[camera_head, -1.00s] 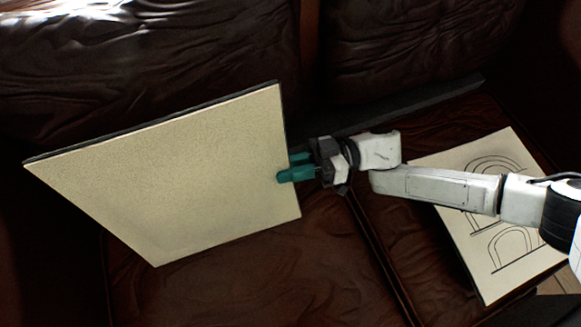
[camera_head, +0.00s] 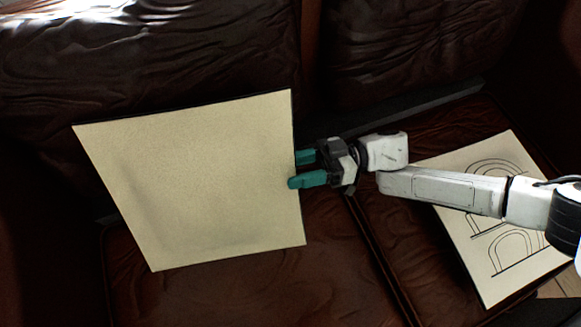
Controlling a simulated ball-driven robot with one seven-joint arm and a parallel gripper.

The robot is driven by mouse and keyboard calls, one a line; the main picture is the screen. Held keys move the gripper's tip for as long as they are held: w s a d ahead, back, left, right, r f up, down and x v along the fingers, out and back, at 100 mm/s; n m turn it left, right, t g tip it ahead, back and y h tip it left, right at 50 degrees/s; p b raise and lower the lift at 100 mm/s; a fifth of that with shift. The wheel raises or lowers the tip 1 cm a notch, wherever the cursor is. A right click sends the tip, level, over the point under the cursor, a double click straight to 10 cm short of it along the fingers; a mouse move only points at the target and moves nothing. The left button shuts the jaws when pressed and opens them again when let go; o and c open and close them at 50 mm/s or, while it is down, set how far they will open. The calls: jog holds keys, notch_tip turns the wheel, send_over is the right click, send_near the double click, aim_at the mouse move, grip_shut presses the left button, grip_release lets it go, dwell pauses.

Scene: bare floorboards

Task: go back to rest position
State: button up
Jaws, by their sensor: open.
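My gripper (camera_head: 303,169) is open, with its teal fingertips at the right edge of a blank cream panel (camera_head: 200,180). The lower fingertip overlaps the panel's edge in the picture; I cannot tell whether it touches. The panel stands tilted on the left part of a dark brown leather sofa (camera_head: 330,265), in front of its backrest. My white arm reaches in from the right edge.
A second cream panel (camera_head: 456,222) with black line drawing lies on the right seat, partly hidden under my arm. A dark bar (camera_head: 430,103) runs along the base of the backrest. A little wooden floor (camera_head: 560,285) shows at the lower right.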

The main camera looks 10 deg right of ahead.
jog(key=w+d, duration=0.1)
jog(key=d, duration=0.8)
jog(key=shift+w+f, duration=0.2)
jog(key=shift+f, duration=0.1)
